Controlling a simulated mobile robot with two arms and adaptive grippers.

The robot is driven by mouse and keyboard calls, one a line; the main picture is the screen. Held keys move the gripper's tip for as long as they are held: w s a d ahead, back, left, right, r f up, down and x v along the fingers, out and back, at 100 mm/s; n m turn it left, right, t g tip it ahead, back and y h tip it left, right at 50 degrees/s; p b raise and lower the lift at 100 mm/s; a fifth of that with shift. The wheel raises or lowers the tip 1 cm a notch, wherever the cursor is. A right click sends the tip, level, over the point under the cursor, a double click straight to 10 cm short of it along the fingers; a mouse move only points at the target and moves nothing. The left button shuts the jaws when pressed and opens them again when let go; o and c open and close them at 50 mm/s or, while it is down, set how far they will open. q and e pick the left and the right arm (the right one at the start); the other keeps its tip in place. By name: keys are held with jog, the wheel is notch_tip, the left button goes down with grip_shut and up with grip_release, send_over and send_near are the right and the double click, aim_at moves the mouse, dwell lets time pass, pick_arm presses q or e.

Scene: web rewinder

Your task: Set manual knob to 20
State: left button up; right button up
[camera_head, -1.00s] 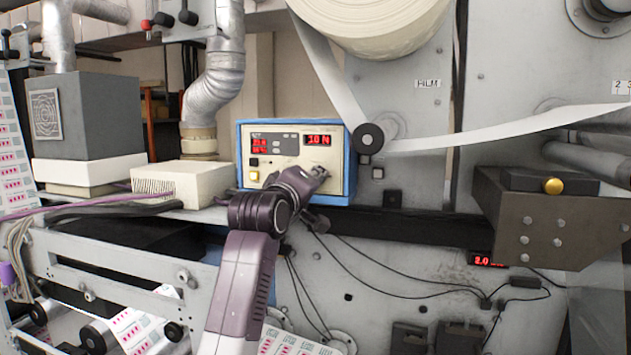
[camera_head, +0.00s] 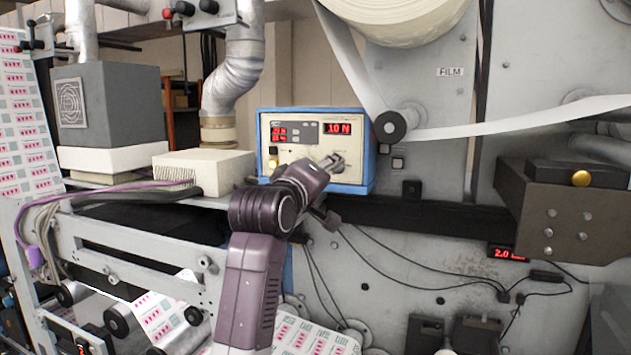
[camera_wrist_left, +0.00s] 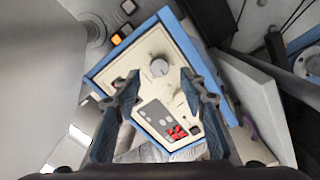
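The control box (camera_head: 366,150) has a blue frame, a cream front and red-lit displays. Its right display (camera_head: 343,128) shows digits and an N, possibly 10 or 1.0. The round grey manual knob (camera_wrist_left: 159,67) shows in the left wrist view, on the cream panel. No grip on the knob shows. My right gripper is out of view.
A pale box (camera_head: 205,170) stands left of the control box. A roller (camera_head: 390,126) with white web is close on its right. A dark bracket (camera_head: 565,210) projects at the right. Cables hang below, near a small red display (camera_head: 507,253).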

pick_arm(q)
jog(key=v, duration=0.7)
jog(key=shift+s, duration=0.25)
